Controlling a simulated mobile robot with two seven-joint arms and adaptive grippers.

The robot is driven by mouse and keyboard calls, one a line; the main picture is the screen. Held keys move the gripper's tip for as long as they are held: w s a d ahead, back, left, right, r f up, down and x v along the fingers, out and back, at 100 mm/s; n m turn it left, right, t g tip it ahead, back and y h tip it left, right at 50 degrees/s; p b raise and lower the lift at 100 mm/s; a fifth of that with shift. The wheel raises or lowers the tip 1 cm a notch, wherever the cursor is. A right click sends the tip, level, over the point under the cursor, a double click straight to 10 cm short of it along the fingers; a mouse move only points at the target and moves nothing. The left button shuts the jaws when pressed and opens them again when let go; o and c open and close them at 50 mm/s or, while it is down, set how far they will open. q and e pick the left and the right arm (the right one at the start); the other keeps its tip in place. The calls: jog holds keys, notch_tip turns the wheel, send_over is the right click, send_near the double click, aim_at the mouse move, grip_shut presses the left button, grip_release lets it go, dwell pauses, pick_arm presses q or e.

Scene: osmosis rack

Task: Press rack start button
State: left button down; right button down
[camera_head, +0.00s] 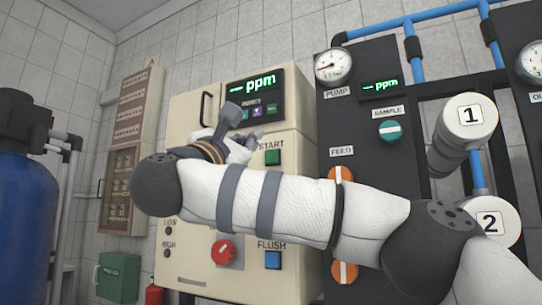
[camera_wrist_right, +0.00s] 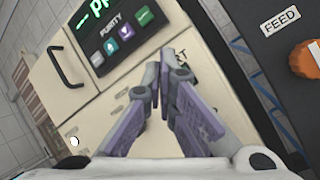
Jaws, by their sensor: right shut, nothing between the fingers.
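The green start button (camera_head: 272,157) sits under the START label on the cream rack cabinet (camera_head: 205,107), below the dark ppm display (camera_head: 262,98). My right arm reaches in from the right across the cabinet front. My right gripper (camera_head: 243,145) is partly hidden behind its own wrist, just left of the button in the head view. In the right wrist view the right gripper (camera_wrist_right: 160,68) has its purple-grey fingers together and empty, pointing at the panel. Contact cannot be told. My left gripper is not in view.
A red knob (camera_head: 223,251) and a blue FLUSH button (camera_head: 272,260) are lower on the cabinet. A dark panel with gauge (camera_head: 333,65) and orange FEED valve (camera_wrist_right: 308,58) stands to the right. White cylinders (camera_head: 468,120) and blue pipes are farther right.

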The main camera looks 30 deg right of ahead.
send_near(276, 144)
notch_tip(276, 144, up, 2)
jog(key=w+d, duration=0.1)
jog(key=d, duration=0.1)
jog(key=shift+w+d+r, duration=0.15)
jog(key=shift+w+d, duration=0.15)
jog(key=shift+w, duration=0.1)
dwell(1.0)
jog(key=shift+w+d, duration=0.25)
jog(key=shift+d, duration=0.1)
jog(key=shift+w+d, duration=0.2)
jog(key=shift+d, duration=0.15)
dwell(0.8)
jog(key=shift+a, duration=0.1)
jog(key=shift+s+a, duration=0.45)
jog(key=shift+a, duration=0.15)
